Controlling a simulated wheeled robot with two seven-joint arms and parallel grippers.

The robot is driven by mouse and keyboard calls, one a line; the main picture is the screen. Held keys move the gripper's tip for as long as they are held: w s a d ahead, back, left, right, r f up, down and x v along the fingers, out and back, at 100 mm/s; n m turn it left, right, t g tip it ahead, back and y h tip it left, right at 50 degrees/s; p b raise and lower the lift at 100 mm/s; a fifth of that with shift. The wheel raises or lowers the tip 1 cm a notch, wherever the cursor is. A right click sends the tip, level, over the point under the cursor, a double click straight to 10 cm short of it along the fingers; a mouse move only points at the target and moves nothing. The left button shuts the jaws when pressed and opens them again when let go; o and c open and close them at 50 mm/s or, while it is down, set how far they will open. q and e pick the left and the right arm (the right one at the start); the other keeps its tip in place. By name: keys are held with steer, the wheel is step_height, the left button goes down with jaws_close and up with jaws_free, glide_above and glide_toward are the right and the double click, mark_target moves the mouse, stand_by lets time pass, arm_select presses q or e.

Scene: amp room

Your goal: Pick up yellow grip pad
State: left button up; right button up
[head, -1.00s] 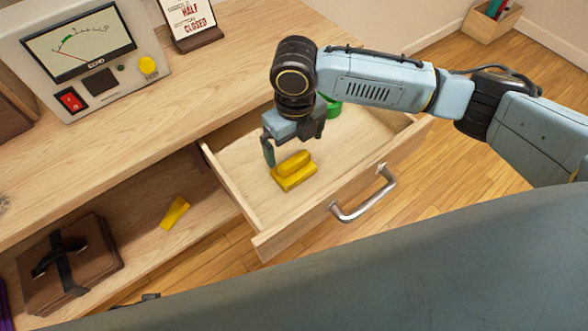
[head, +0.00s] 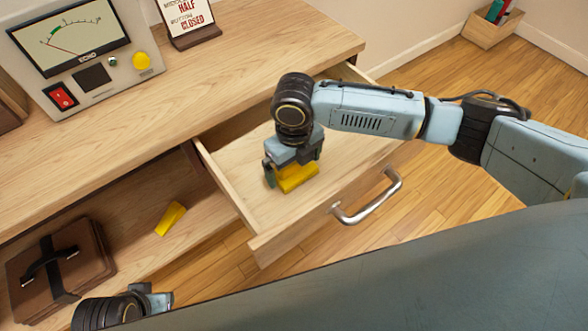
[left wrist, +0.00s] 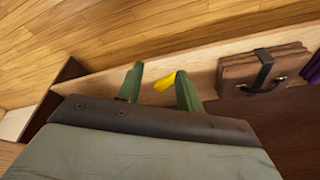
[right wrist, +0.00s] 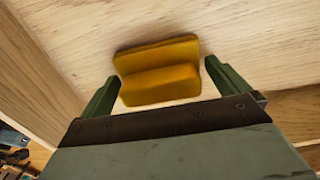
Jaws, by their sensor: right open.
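The yellow grip pad (head: 298,179), a flat block with a raised rounded bar, lies in the open drawer. It shows whole in the right wrist view (right wrist: 158,72). My right gripper (head: 293,178) is open and low over it, with one finger at each side of the pad (right wrist: 160,72); I cannot tell whether they touch it. My left gripper (head: 158,299) is at the lower left of the head view. Its fingers stand apart and empty in the left wrist view (left wrist: 160,72).
The open drawer (head: 235,190) has a metal handle (head: 368,202). A yellow wedge-like piece (head: 171,217) and a brown strapped case (head: 85,250) lie on the lower shelf. A meter box (head: 80,50) and a sign (head: 187,18) stand on the top.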

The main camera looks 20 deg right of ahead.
arm_select(q)
steer(key=shift+r, duration=0.1)
arm_select(e)
steer(key=c, duration=0.7)
steer(key=shift+c, duration=0.2)
steer(key=shift+r, duration=0.1)
steer(key=shift+r, duration=0.2)
step_height(320, 180, up, 8)
steer(key=p, duration=0.3)
steer(key=shift+r+p, duration=0.1)
steer(key=shift+p, duration=0.2)
arm_select(q)
steer(key=s+a+f, duration=0.2)
steer(key=a+f, duration=0.2)
steer(key=f, duration=0.5)
steer(key=shift+a+g+y, duration=0.3)
steer(key=shift+g+y, duration=0.1)
arm_select(e)
steer(key=shift+r, duration=0.6)
